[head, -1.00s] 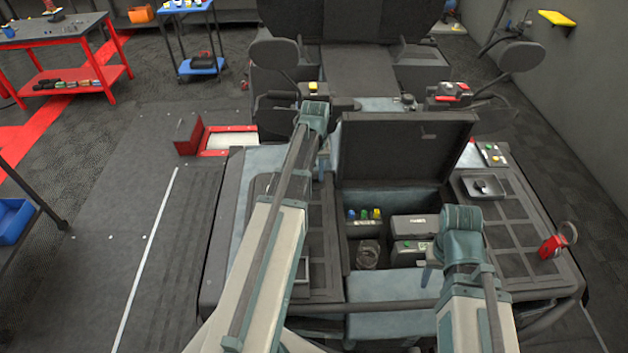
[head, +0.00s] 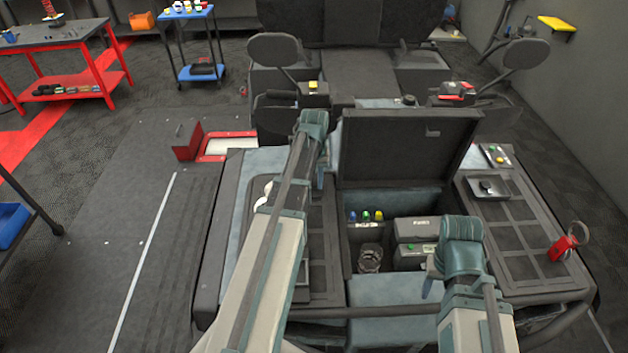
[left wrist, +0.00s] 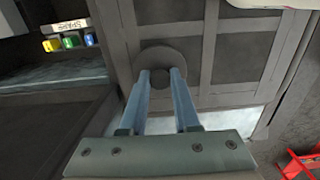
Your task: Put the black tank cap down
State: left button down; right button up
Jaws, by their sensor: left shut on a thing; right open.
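The black tank cap (left wrist: 160,57) is a dark round disc between my left fingertips in the left wrist view. My left gripper (left wrist: 161,78) is shut on it, above the dark gridded deck panel (left wrist: 212,45). I cannot tell whether the cap touches the panel. In the head view my left arm reaches over the left deck (head: 318,245), and the cap cannot be made out there. My right gripper (head: 432,280) is open, low at the right edge of the open compartment, partly hidden by its wrist.
A pale shape (head: 262,192) shows beside my left arm.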

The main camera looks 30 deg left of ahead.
aim_at(314, 184)
pick_arm(q)
jog(key=shift+f, duration=0.2)
pick_arm(e)
jog(key=shift+f, duration=0.2)
pick_arm(q)
jog(key=c, duration=0.6)
grip_release()
jog(key=shift+c, duration=0.2)
jog(key=shift+r, duration=0.15)
pick_arm(e)
jog(key=shift+r, duration=0.2)
pick_arm(q)
notch_tip(314, 184, up, 13)
jog(key=p, duration=1.3)
pick_arm(e)
notch_tip(314, 184, up, 13)
